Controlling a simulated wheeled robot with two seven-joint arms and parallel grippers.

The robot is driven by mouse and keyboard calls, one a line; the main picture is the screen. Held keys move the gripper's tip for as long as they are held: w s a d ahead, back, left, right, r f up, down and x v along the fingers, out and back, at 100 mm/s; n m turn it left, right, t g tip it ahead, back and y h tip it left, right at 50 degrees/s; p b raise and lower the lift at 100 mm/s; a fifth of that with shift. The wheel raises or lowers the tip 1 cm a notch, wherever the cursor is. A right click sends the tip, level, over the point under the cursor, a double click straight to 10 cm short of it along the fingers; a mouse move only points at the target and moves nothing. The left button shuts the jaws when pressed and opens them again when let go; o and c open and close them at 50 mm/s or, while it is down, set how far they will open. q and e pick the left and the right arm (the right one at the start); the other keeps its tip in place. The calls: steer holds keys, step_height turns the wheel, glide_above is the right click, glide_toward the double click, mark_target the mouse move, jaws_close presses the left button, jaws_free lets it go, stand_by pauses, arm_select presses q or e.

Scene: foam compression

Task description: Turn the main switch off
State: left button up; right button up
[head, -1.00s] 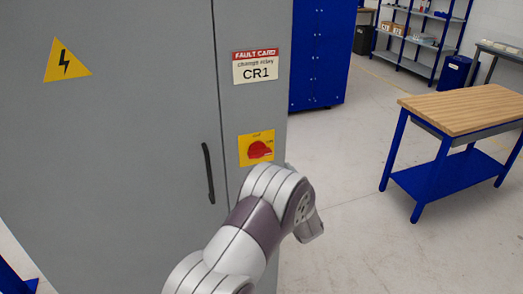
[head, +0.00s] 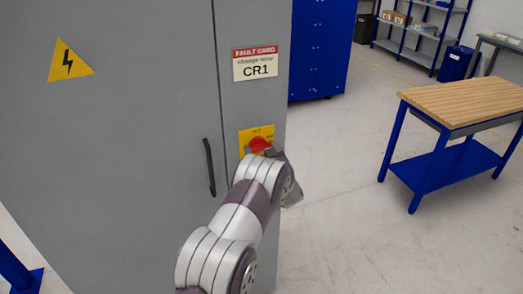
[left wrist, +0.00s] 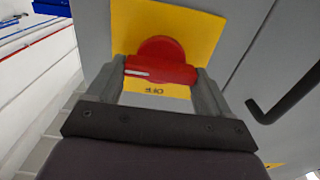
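The main switch is a red rotary knob (head: 260,144) on a yellow plate (head: 243,136) on the grey cabinet's front. In the left wrist view the red knob (left wrist: 160,69) has its bar lying crosswise between the fingers, over the yellow plate (left wrist: 205,30). My left gripper (left wrist: 160,78) is open wide, with one finger at each end of the bar. I cannot tell whether the fingers touch it. In the head view the left gripper (head: 263,151) is at the plate and hides its lower part. My right gripper is not in view.
The cabinet (head: 130,150) has a black door handle (head: 209,167) left of the switch, also in the left wrist view (left wrist: 285,95). A fault card reading CR1 (head: 255,63) is above. A wood-topped blue workbench (head: 465,105) stands right, with clear floor between.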

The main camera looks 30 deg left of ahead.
arm_select(q)
steer(key=shift+f+n+b, duration=0.2)
steer(key=shift+n+b, duration=0.1)
steer(key=shift+b, duration=0.35)
steer(key=n+b, duration=0.8)
steer(key=b, duration=0.3)
steer(key=n+b, duration=0.8)
steer(key=b, duration=0.3)
steer(key=shift+s+a+f, duration=0.15)
steer(key=shift+s+f, duration=0.05)
steer(key=shift+r+n+b, duration=0.15)
steer(key=shift+n+b, duration=0.6)
steer(key=shift+n, duration=0.05)
steer(key=o, duration=0.9)
steer(key=shift+o, duration=0.2)
